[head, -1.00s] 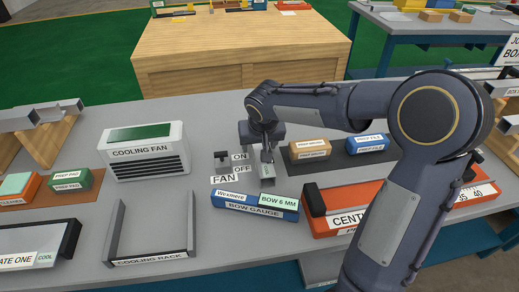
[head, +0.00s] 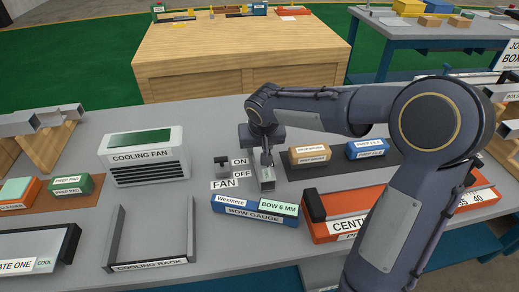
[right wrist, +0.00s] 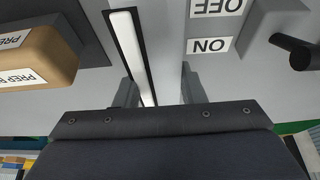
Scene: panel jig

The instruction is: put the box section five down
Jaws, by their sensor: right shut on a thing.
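My right gripper (head: 266,160) points down over the grey bench, between the fan switch and the dark mat. It is shut on a short grey box section (head: 268,182), which stretches from the jaws toward the blue bow gauge (head: 254,208). The gauge reads "BOW 6 MM". The section is at or just above the bench behind the gauge; I cannot tell whether it touches. In the right wrist view the two fingers (right wrist: 160,92) show, but what lies between them is hard to make out. My left gripper is out of view.
The fan switch (head: 221,164) is close left of the gripper. A tan prep block (head: 309,154) and a blue file block (head: 367,148) are to the right. The cooling fan (head: 146,157) and empty cooling rack (head: 151,265) are at left.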

